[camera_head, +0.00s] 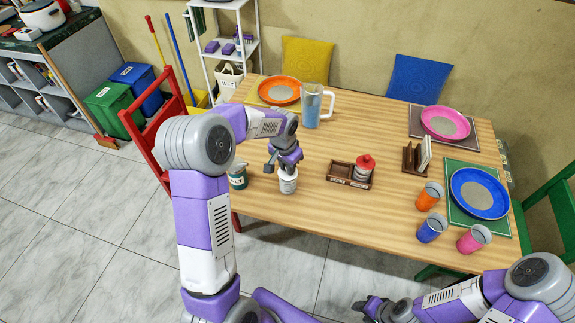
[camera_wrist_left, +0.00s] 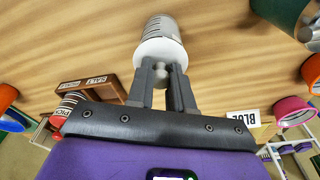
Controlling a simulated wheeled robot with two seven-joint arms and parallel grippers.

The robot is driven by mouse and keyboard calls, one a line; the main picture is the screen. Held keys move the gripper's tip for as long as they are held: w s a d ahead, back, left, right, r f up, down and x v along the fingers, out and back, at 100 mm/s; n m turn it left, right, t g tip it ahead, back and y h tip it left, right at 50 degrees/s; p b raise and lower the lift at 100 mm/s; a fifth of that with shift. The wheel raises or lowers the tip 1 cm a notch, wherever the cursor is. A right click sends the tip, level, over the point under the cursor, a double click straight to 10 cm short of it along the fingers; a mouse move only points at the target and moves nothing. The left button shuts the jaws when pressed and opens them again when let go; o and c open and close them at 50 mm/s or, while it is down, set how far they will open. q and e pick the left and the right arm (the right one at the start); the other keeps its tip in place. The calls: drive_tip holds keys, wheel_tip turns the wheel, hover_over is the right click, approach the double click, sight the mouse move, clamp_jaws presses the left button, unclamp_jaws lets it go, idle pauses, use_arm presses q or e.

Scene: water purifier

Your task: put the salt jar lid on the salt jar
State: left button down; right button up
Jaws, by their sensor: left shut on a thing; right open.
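The white, striped salt jar (camera_head: 288,185) stands on the wooden table near its front edge. My left gripper (camera_head: 285,162) is directly above it, pointing down. In the left wrist view, its fingers (camera_wrist_left: 166,85) are shut on the small knob of the white salt jar lid (camera_wrist_left: 160,52). The lid lines up with the mouth of the jar (camera_wrist_left: 166,27); I cannot tell whether it is fully seated or slightly above the rim. My right gripper (camera_head: 370,307) is open and empty, low beyond the table's front edge.
A brown rack (camera_head: 339,171) right of the jar has an empty left compartment and a red-lidded jar (camera_head: 364,168) in its right one. A green container (camera_head: 238,178) stands to the left. A pitcher (camera_head: 312,106), cups and plates stand farther off.

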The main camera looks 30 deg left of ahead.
sight(285, 175)
use_arm(q)
drive_tip(key=shift+f, duration=0.2)
drive_tip(key=c, duration=1.3)
unclamp_jaws()
wheel_tip(285, 175, up, 11)
drive_tip(key=s+p, duration=0.1)
drive_tip(key=p, duration=0.7)
drive_tip(key=shift+s, duration=0.2)
drive_tip(key=shift+f, duration=0.15)
